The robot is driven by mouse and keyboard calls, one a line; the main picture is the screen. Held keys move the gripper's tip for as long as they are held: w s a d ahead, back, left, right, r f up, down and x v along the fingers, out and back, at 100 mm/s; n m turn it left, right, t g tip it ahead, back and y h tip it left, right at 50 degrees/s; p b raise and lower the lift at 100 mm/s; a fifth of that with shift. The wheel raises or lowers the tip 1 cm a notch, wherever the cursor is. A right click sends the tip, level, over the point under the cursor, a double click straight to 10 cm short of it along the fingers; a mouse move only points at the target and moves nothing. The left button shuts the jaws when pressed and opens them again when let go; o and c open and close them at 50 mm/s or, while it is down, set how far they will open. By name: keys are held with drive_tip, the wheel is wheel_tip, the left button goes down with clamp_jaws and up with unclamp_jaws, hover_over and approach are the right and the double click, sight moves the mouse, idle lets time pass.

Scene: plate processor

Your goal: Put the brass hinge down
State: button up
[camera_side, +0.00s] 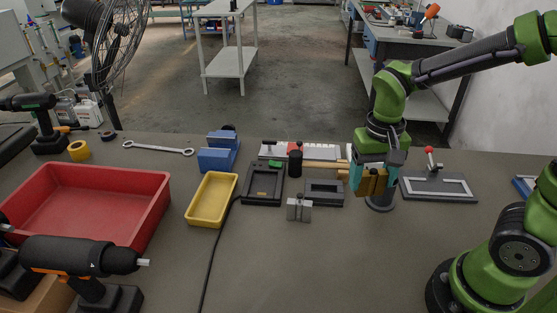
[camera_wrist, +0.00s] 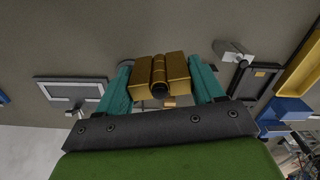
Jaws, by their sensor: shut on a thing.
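The brass hinge (camera_side: 372,183) is between the fingers of my gripper (camera_side: 368,175) in the side view, right of the middle of the bench. In the wrist view the hinge (camera_wrist: 176,70) shows as two gold leaves with a rounded barrel between them. The teal fingers of my gripper (camera_wrist: 161,76) stand on either side of it, shut on it. A dark round base (camera_side: 381,204) shows just below the hinge in the side view. I cannot tell whether the hinge touches anything beneath it.
A grey block with a slot (camera_side: 324,194) and a small metal clamp (camera_side: 299,210) lie to the left. A framed fixture with a red-knobbed lever (camera_side: 438,187) lies to the right. A black tray (camera_side: 248,200) and a yellow tray (camera_side: 211,222) lie farther left.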

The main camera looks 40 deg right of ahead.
drive_tip(key=w+a+n, duration=0.7)
drive_tip(key=w, duration=0.1)
drive_tip(key=n, duration=0.8)
hover_over(211, 210)
wheel_tip(211, 210, down, 8)
drive_tip(key=shift+r, duration=0.15)
drive_tip(key=shift+w+f, duration=0.1)
drive_tip(key=shift+f, duration=1.65)
drive_tip(key=shift+f, duration=0.1)
